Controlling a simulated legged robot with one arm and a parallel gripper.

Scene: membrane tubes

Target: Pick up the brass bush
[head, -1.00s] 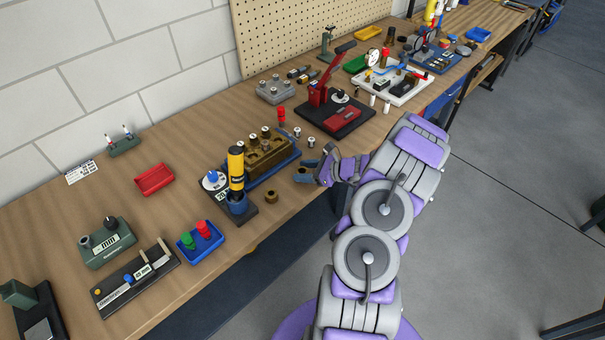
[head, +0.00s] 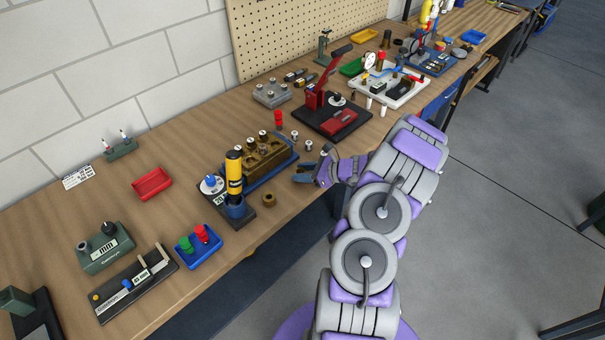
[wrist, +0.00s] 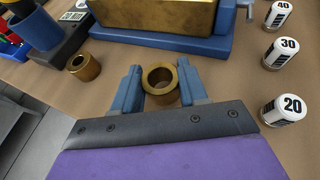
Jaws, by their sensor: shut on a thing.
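A brass bush (wrist: 160,84), a short hollow ring, sits between the blue fingers of my gripper (wrist: 158,78) in the wrist view. The gripper is shut on it, one finger on each side, and the bush's open bore faces the camera. In the head view my gripper (head: 304,176) is at the bench's front edge, right of the brass block; the held bush cannot be made out there. A second brass bush (wrist: 84,66) stands on the bench to the left in the wrist view, apart from the fingers. It also shows in the head view (head: 269,200).
A brass block on a blue base (wrist: 168,38) lies just beyond my gripper. White weights marked 20 (wrist: 283,110), 30 and 40 stand to the right. A yellow-and-black tool in a blue cup (head: 235,180) stands left. A red press (head: 333,110) is farther back.

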